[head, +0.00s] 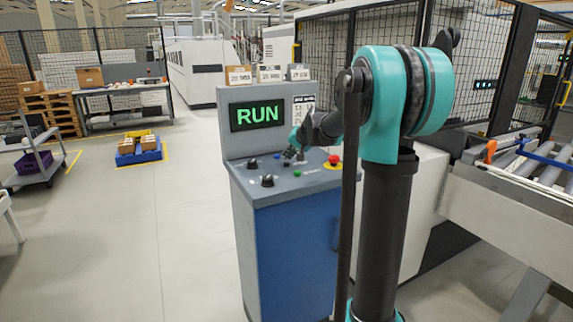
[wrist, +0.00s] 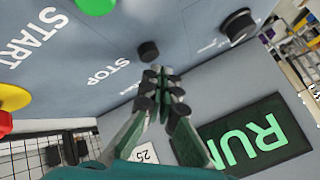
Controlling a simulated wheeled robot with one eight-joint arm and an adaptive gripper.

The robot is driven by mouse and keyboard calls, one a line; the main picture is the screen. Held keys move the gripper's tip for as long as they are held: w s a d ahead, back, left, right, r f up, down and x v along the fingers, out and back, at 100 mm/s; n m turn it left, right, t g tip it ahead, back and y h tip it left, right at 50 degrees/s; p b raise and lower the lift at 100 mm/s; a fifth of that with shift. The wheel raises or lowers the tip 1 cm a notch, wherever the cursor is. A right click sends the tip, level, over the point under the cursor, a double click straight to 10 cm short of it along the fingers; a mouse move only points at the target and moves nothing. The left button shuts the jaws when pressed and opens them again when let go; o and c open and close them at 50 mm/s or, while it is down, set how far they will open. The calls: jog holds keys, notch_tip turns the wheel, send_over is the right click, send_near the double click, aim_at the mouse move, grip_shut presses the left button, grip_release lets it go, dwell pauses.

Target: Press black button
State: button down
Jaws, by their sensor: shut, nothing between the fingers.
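A black button (wrist: 148,51) sits on the grey panel beside the printed word STOP in the wrist view. My gripper (wrist: 163,74) is shut and empty, with its fingertips close to this button. I cannot tell whether they touch it. In the head view my gripper (head: 289,155) is over the sloped top of the blue and grey control console (head: 290,250). The black button cannot be made out there, near my gripper and arm.
A green button (wrist: 95,4), a black knob (wrist: 238,24) and a red emergency button (head: 334,160) with a yellow ring share the panel. The screen (head: 257,114) reads RUN. A roller conveyor (head: 520,200) stands at right.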

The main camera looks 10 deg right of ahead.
aim_at(288, 164)
jog(key=shift+f, duration=0.75)
dwell(0.9)
jog(key=shift+r, duration=0.9)
jog(key=shift+r, duration=0.1)
jog(key=shift+r, duration=2.4)
